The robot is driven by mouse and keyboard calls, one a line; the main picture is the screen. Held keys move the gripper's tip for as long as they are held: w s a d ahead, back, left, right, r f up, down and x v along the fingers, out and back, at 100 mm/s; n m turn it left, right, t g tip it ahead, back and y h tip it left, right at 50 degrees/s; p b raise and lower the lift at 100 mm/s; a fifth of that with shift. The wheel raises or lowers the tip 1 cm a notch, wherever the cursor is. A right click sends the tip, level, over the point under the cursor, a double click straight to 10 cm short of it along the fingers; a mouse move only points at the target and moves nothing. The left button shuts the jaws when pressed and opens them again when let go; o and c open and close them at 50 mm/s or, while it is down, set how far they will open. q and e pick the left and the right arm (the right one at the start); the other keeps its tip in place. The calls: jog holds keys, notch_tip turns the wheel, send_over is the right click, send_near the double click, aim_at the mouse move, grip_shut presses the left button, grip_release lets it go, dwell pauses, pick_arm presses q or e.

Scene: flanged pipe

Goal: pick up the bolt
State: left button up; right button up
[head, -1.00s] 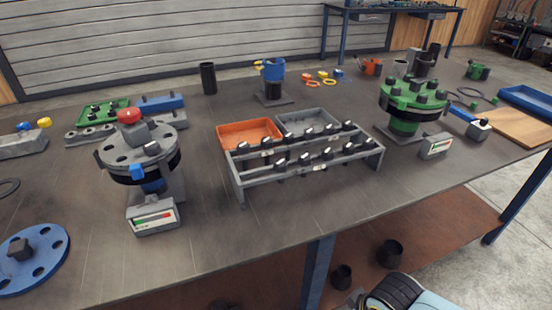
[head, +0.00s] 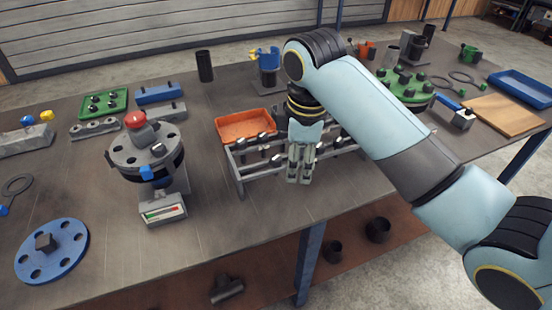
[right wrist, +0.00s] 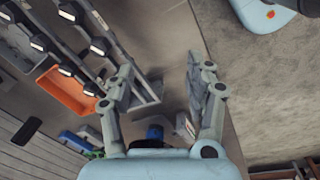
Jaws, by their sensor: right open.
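Several dark bolts with pale heads sit in a grey two-tier rack (head: 238,178) near the table's middle, one of them a bolt (head: 276,160) left of my right gripper. My right gripper (head: 299,180) points down in front of the rack and hides part of it. In the right wrist view my right gripper (right wrist: 160,72) is open with nothing between its fingers. There the bolts, such as this bolt (right wrist: 100,46), lie to the left of the fingers, apart from them. Which bolt is meant I cannot tell. My left gripper is not in view.
An orange tray (head: 246,131) stands behind the rack. A grey flange (head: 150,163) with a red knob stands to the left, and a blue flanged disc (head: 70,262) lies at front left. A green flange (head: 410,92) is behind my right arm.

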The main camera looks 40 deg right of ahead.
jog(key=w+d+r+n+g, duration=0.1)
jog(key=w+r+n, duration=0.35)
jog(key=w, duration=0.45)
send_over(276, 158)
jog(key=shift+y, duration=0.3)
jog(key=f, duration=0.5)
jog(key=shift+s+d, duration=0.15)
jog(key=shift+d, duration=0.05)
jog(key=f, duration=0.4)
jog(key=f+p, duration=0.1)
jog(key=f, duration=0.1)
jog(key=shift+w+a, duration=0.2)
jog(key=shift+w, duration=0.05)
jog(key=shift+r, duration=0.1)
grip_shut()
